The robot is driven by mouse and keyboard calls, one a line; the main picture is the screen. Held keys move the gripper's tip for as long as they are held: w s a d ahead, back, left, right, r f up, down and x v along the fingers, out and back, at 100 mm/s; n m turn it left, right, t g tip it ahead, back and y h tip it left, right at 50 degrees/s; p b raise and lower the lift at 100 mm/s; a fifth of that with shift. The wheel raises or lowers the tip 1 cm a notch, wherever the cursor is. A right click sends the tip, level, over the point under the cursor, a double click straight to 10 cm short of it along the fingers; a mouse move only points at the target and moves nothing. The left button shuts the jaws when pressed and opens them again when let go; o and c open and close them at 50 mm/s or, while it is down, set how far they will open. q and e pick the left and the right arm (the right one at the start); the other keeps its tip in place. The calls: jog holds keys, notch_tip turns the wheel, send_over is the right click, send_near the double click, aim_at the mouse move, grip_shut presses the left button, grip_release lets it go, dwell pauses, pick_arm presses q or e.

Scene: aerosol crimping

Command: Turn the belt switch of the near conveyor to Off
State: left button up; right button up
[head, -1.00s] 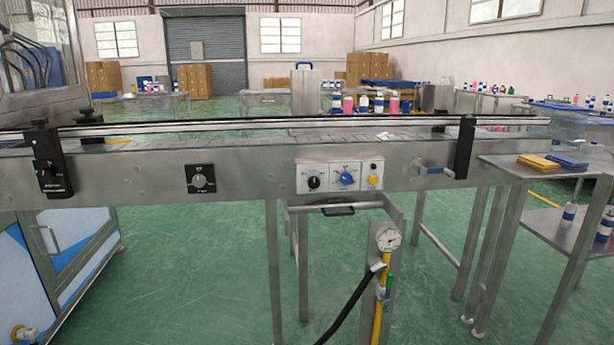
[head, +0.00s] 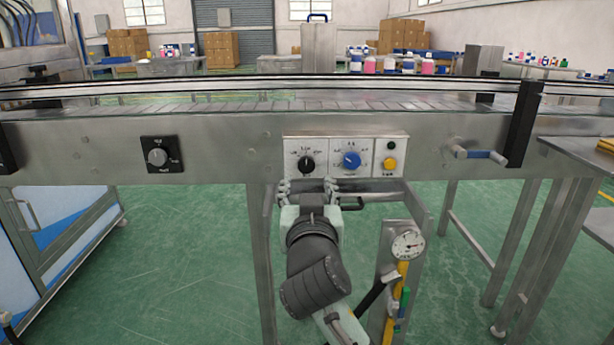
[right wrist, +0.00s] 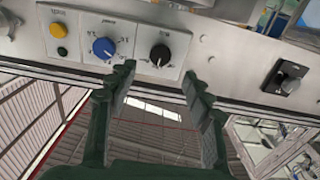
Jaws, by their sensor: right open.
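The near conveyor (head: 215,140) runs across the head view. Its front carries a white panel with a black knob (head: 306,164), a blue knob (head: 351,160) and a yellow button (head: 389,163). Further left is a black plate with a grey rotary switch (head: 158,157). The labels are too small to read, so I cannot tell which is the belt switch. My right gripper (head: 307,186) is just below the black knob. In the right wrist view, the open, empty gripper (right wrist: 159,85) has its fingers either side of the black knob (right wrist: 160,55), apparently short of it. My left gripper is out of view.
A pressure gauge (head: 408,244) with a yellow pipe stands lower right. A blue-handled crank (head: 482,154) sticks out to the right. A steel table (head: 590,150) stands at the right edge.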

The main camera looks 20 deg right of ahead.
aim_at(306, 165)
jog(key=x, duration=0.7)
jog(key=shift+w+d, duration=0.1)
jog(key=shift+w, duration=0.25)
jog(key=shift+p, duration=0.3)
jog(key=c, duration=1.2)
